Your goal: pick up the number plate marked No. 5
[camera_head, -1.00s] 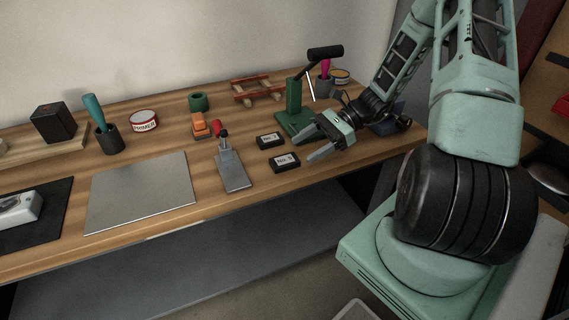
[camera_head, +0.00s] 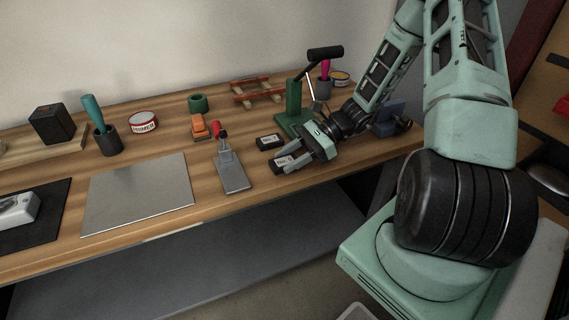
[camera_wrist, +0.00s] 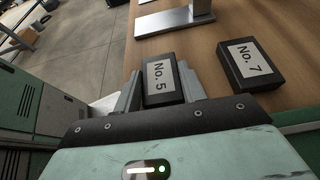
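The No. 5 plate (camera_wrist: 160,80) is a black block with a white label. In the wrist view it lies between the two fingers of my gripper (camera_wrist: 160,86), with the right finger very close to its side. In the head view the No. 5 plate (camera_head: 282,161) rests near the bench's front edge, partly hidden by my gripper (camera_head: 283,164). My gripper is open around it, and I cannot tell whether either finger touches. The No. 7 plate (camera_wrist: 250,63) lies to the right in the wrist view, outside the fingers, and behind in the head view (camera_head: 269,141).
A green stand (camera_head: 293,106) with a black handle is behind my gripper. A grey sheet (camera_head: 140,194) lies further left. The wooden bench's front edge is close.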

